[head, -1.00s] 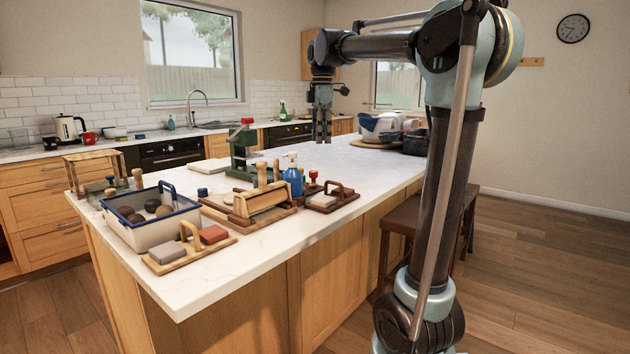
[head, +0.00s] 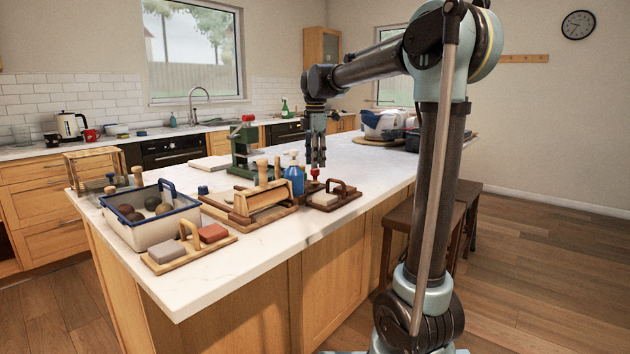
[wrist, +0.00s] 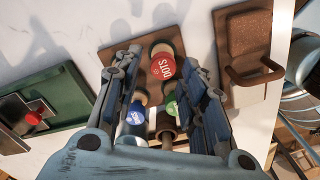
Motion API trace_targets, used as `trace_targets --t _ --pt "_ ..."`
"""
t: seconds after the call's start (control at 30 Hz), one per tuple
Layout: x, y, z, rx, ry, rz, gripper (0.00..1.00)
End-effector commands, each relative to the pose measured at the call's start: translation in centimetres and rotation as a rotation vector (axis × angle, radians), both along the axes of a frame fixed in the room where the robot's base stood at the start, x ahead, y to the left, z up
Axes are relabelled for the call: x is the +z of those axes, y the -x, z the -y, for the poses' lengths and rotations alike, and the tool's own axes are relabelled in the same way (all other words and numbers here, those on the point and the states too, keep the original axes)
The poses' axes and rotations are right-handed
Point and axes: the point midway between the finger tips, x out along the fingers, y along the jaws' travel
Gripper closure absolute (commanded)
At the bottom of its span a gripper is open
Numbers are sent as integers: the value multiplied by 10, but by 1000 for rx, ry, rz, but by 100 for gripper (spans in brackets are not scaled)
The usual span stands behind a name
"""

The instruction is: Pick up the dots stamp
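The dots stamp is a round red-topped stamp (wrist: 163,67) with "DOTS" in white on its top. In the wrist view it stands on a brown base (wrist: 161,50), between the spread fingers of my gripper (wrist: 160,60). A blue-topped stamp (wrist: 136,115) and a green-topped stamp (wrist: 171,108) stand close to it, nearer the palm. In the head view a small red top (head: 314,173) shows just below my gripper (head: 317,163), right of the blue bottle. My gripper is open and points down, with nothing held. Whether the fingers reach the stamp's height is unclear.
A brown board with a handled block (wrist: 249,45) lies close on the right in the wrist view. A green press (wrist: 52,110) is on the left.

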Motion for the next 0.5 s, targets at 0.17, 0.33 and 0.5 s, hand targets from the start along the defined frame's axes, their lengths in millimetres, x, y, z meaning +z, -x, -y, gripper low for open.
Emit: trace_targets --t 0.17,0.33,0.5 --pt "-10 0 0 0 0 0 62" --pt "-27 2 0 0 0 0 62" --pt "-50 4 -1 0 0 0 62"
